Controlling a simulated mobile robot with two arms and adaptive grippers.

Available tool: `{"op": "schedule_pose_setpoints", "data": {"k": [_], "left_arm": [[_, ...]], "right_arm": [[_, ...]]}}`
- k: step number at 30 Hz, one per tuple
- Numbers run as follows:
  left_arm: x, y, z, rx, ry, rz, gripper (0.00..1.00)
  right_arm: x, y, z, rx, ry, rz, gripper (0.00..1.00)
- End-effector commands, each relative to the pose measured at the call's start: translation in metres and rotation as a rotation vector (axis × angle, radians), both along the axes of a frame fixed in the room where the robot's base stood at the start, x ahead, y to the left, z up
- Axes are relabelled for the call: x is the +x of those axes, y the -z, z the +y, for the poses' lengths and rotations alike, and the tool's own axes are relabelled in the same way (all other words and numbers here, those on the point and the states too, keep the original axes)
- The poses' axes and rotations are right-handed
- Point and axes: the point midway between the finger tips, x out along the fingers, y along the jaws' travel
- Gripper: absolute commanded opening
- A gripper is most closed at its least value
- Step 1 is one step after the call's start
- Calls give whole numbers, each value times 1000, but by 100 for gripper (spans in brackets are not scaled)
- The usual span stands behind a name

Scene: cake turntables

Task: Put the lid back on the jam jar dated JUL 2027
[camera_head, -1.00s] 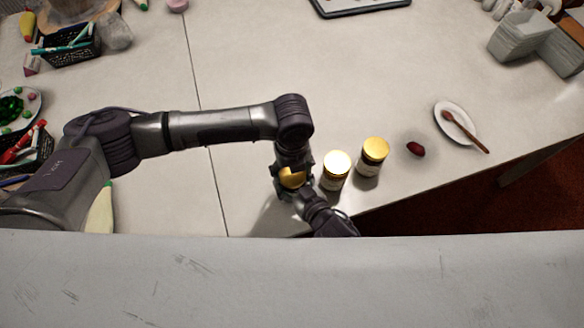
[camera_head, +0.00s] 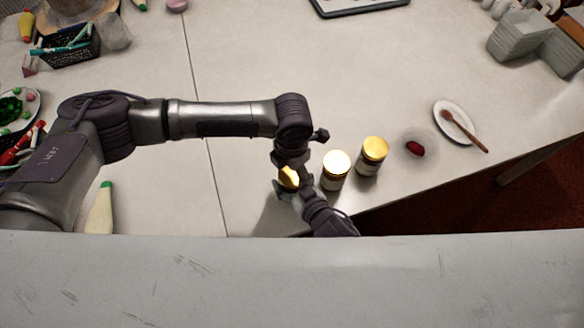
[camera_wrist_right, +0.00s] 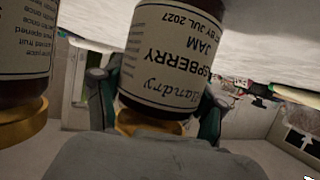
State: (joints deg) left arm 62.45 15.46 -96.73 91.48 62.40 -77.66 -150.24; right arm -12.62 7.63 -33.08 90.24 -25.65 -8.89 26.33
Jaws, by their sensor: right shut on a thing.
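The JUL 2027 raspberry jam jar (camera_wrist_right: 180,55) fills the right wrist view, its label upside down in the picture. A gold lid (camera_wrist_right: 145,122) sits at its lid end; whether it is fully seated I cannot tell. In the head view the gold lid (camera_head: 289,178) is partly covered by my left gripper (camera_head: 299,152). The left gripper is over the jar and looks open, with one finger splayed to the upper right, clear of the lid. My right gripper (camera_head: 298,193) comes from the front and is shut around the jar; its fingers flank the jar in the wrist view.
Two other gold-lidded jars (camera_head: 335,168) (camera_head: 373,154) stand close on the right. The table edge is close in front. The table behind the jars is clear.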

Motion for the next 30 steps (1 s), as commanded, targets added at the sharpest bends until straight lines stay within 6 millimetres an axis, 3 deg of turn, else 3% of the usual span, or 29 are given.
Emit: {"op": "schedule_pose_setpoints", "data": {"k": [24, 30], "left_arm": [[-3, 0, -2, -5, 3, 6, 95], [-2, -14, -2, -6, 3, 3, 95]], "right_arm": [[0, 1, 0, -3, 1, 2, 0], [0, 1, 0, -2, 1, 1, 0]]}}
